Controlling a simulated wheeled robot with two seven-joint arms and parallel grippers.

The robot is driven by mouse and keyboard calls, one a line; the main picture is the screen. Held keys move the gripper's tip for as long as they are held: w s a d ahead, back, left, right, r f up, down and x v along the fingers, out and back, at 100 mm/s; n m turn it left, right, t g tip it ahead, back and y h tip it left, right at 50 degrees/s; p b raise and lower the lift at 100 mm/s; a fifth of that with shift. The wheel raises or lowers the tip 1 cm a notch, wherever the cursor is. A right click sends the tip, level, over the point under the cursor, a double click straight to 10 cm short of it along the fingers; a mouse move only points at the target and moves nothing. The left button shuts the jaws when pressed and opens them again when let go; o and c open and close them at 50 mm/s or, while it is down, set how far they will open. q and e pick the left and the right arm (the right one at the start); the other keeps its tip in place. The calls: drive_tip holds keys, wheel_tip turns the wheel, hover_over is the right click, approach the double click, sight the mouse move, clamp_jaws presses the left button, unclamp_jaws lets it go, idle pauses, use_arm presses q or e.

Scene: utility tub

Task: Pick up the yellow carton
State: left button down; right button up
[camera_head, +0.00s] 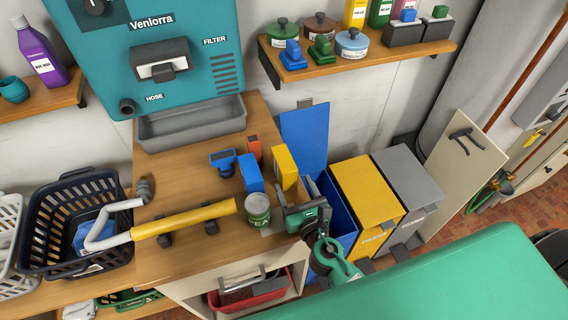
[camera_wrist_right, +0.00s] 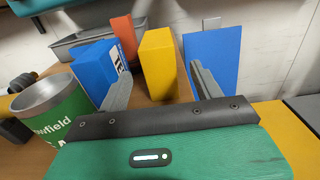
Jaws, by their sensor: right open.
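The yellow carton (camera_head: 284,167) stands upright on the wooden counter near its right edge. In the right wrist view the yellow carton (camera_wrist_right: 157,62) is straight ahead, between the lines of the two fingers. My right gripper (camera_head: 292,196) is open and empty, just in front of the carton on its near side. In the right wrist view the open fingers of the right gripper (camera_wrist_right: 162,82) point toward the carton, the blue box close to the left finger. I cannot tell whether a finger touches anything. My left gripper is not in view.
A blue box (camera_head: 250,173), an orange box (camera_head: 254,147) and a green can (camera_head: 258,208) crowd the carton's left side. A yellow-handled hose wand (camera_head: 185,219) lies further left. An open blue bin (camera_head: 335,210) and a yellow bin (camera_head: 368,190) stand right of the counter.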

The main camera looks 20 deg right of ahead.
sight(291, 178)
drive_tip(key=w, duration=0.3)
drive_tip(key=shift+w+p, duration=0.25)
drive_tip(key=shift+p, duration=0.1)
drive_tip(key=shift+w+a+p, duration=0.2)
drive_tip(key=shift+w+p, duration=0.55)
drive_tip(key=shift+w, duration=1.85)
drive_tip(key=shift+s+r, duration=0.1)
drive_tip(key=shift+c, duration=0.3)
drive_tip(key=c, duration=1)
